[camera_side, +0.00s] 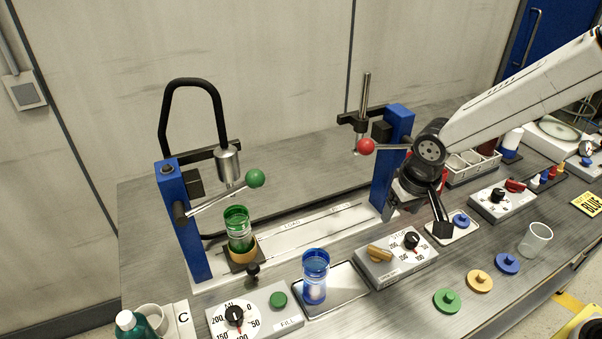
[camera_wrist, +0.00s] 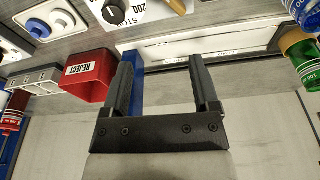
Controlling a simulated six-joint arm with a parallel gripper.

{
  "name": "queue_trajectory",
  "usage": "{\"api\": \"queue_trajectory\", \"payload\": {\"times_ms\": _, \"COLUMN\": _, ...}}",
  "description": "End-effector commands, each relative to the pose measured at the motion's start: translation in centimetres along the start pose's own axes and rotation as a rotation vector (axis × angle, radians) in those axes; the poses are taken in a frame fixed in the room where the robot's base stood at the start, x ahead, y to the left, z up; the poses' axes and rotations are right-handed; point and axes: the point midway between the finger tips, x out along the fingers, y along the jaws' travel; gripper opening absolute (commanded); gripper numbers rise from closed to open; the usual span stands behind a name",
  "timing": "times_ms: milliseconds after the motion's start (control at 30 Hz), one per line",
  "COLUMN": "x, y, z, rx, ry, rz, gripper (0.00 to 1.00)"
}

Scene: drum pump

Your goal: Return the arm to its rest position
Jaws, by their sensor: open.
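A blue beaker (camera_side: 315,277) stands on the grey plate at the front middle. A green container (camera_side: 238,230) sits in a tan ring under the left blue stand's nozzle.
The right blue stand (camera_side: 391,165) with a red-knobbed lever rises close beside my gripper. A red REJECT bin (camera_wrist: 88,76) is nearby. Dial boxes (camera_side: 396,259), loose lids (camera_side: 447,300) and a clear cup (camera_side: 535,240) occupy the front. The bench's back strip is clear.

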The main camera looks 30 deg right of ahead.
Motion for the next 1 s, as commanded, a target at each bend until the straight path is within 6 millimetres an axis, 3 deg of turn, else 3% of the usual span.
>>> {"api": "queue_trajectory", "payload": {"times_ms": 33, "x": -0.3, "y": 1.7, "z": 0.8, "rx": -0.003, "ry": 0.002, "rz": -0.005, "gripper": 0.77}}
{"api": "queue_trajectory", "payload": {"times_ms": 200, "x": -0.9, "y": 6.0, "z": 4.2, "rx": -0.042, "ry": 0.011, "rz": -0.021, "gripper": 0.77}}
{"api": "queue_trajectory", "payload": {"times_ms": 400, "x": -1.3, "y": 8.9, "z": 7.4, "rx": -0.078, "ry": 0.024, "rz": -0.026, "gripper": 0.77}}
{"api": "queue_trajectory", "payload": {"times_ms": 600, "x": -1.3, "y": 9.8, "z": 8.5, "rx": -0.094, "ry": 0.029, "rz": -0.026, "gripper": 0.77}}
{"api": "queue_trajectory", "payload": {"times_ms": 1000, "x": -1.3, "y": 9.8, "z": 8.5, "rx": -0.096, "ry": 0.029, "rz": -0.027, "gripper": 0.77}}
